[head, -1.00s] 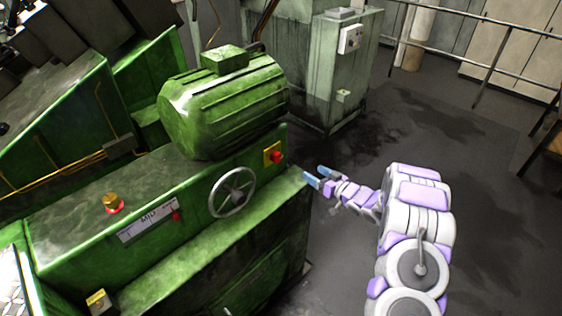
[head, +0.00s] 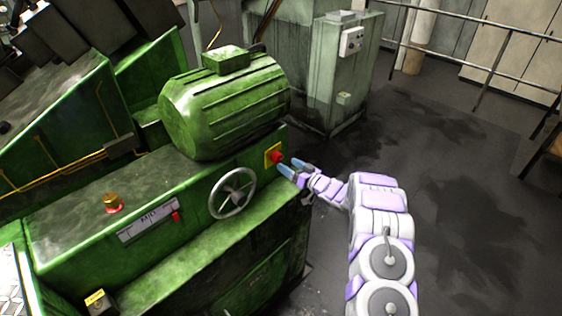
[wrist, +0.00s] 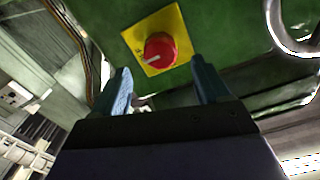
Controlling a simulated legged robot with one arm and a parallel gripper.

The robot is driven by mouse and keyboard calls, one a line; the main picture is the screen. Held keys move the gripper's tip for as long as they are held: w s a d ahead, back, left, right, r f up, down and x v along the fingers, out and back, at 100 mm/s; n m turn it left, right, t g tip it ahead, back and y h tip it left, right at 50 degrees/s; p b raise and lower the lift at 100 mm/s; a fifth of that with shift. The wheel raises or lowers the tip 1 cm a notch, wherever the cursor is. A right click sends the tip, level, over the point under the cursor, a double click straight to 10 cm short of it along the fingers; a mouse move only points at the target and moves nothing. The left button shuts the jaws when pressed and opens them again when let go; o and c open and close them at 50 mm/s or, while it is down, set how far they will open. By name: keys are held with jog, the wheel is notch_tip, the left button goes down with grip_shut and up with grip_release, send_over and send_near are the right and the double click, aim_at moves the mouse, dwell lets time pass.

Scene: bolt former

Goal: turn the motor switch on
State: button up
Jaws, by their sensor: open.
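The motor switch is a red rotary knob (head: 277,157) on a yellow square plate (head: 268,151), on the front of the green machine below the motor. In the wrist view the red knob (wrist: 160,50) has a white pointer mark aimed to the lower left, and the yellow plate (wrist: 148,22) is behind it. My gripper (head: 292,168) is open and empty, just right of the knob in the head view. In the wrist view its two blue fingers (wrist: 160,85) stand apart, with the knob ahead, between and above the tips. I see no contact.
A grey handwheel (head: 233,193) sits left of the switch, and its rim (wrist: 283,30) shows at the wrist view's upper right. The green motor (head: 225,103) bulges above. A grey-green cabinet (head: 345,75) stands behind. Floor (head: 450,180) to the right is clear.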

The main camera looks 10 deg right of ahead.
aim_at(280, 159)
jog(key=shift+x, duration=2.65)
jog(key=shift+r, duration=0.1)
jog(key=c, duration=1)
